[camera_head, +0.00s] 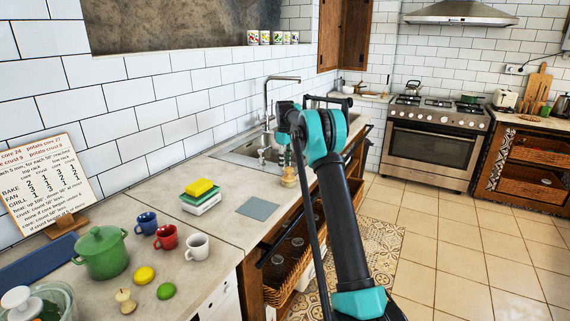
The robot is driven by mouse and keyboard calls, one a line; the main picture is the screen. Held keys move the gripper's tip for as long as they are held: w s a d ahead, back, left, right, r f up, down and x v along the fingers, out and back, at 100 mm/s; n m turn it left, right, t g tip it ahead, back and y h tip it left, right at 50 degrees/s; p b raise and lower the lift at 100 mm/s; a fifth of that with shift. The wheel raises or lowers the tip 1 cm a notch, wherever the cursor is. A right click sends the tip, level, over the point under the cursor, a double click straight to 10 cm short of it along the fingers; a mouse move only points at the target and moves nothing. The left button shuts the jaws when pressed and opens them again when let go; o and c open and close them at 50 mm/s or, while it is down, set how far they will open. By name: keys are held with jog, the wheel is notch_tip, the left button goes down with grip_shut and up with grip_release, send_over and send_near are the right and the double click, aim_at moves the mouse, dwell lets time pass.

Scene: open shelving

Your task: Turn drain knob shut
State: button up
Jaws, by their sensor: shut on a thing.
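My gripper (286,160) points down at the front edge of the sink, small and partly hidden by my own wrist. It is shut on a small tan, rounded piece (289,179), which looks like the drain knob, at the counter edge by the sink. The fingertips are too small to see clearly, and I cannot tell how far the knob is turned. The steel sink (247,151) is set in the counter behind my gripper, with a tall faucet (268,98) at its back. My arm hides the right part of the sink, and the drain is not visible.
Mugs (166,236), a green pot (101,252) and fruit (145,275) stand nearer. Baskets (288,265) sit below the counter. The tiled floor (455,245) at right is clear.

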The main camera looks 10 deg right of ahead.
jog(key=shift+n, duration=0.4)
jog(key=o, duration=1.2)
jog(key=shift+c, duration=0.2)
jog(key=shift+r, duration=0.1)
notch_tip(320, 180, up, 12)
